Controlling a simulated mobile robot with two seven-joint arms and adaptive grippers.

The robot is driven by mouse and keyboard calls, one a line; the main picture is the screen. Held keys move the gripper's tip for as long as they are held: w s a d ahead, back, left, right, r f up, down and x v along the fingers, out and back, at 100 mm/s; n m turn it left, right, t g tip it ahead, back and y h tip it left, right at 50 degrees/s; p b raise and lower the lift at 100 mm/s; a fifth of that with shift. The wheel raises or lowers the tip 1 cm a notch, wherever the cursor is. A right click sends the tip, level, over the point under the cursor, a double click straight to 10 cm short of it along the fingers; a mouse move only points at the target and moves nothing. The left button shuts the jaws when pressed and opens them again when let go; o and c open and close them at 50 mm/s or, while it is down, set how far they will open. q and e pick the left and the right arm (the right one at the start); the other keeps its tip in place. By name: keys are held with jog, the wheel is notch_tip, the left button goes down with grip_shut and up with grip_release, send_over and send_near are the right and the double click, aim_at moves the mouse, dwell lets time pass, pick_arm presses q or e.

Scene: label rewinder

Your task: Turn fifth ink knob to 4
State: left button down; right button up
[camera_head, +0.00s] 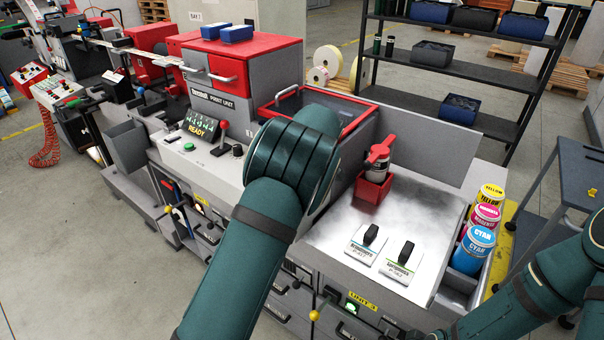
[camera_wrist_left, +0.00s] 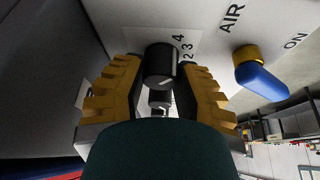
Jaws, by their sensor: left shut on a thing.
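In the left wrist view a black ink knob (camera_wrist_left: 160,62) sits on a white panel beside a printed scale (camera_wrist_left: 183,48) showing 4, 3 and 2. A thin white mark shows on the knob's near end, but I cannot tell which number it is at. My left gripper (camera_wrist_left: 163,80) has its yellow ribbed fingers on both sides of the knob, shut on it. Whether this is the fifth knob cannot be told. In the head view my left arm hides its gripper and the knob.
A blue-handled AIR valve (camera_wrist_left: 260,78) is close right of the knob. The head view shows a print unit with a READY screen (camera_head: 202,127), a red-handled item (camera_head: 378,155), two black switches on plates (camera_head: 400,258), and ink cans (camera_head: 473,247) at the right.

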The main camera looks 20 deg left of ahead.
pick_arm(q)
jog(key=shift+s+f+n+g+p, duration=0.15)
jog(key=shift+n+g+p, duration=0.3)
jog(key=shift+n, duration=0.65)
jog(key=c, duration=0.9)
grip_release()
jog(key=v, duration=1.2)
jog(key=shift+w+d, duration=0.15)
jog(key=shift+w, duration=0.05)
jog(key=shift+s+f, duration=0.1)
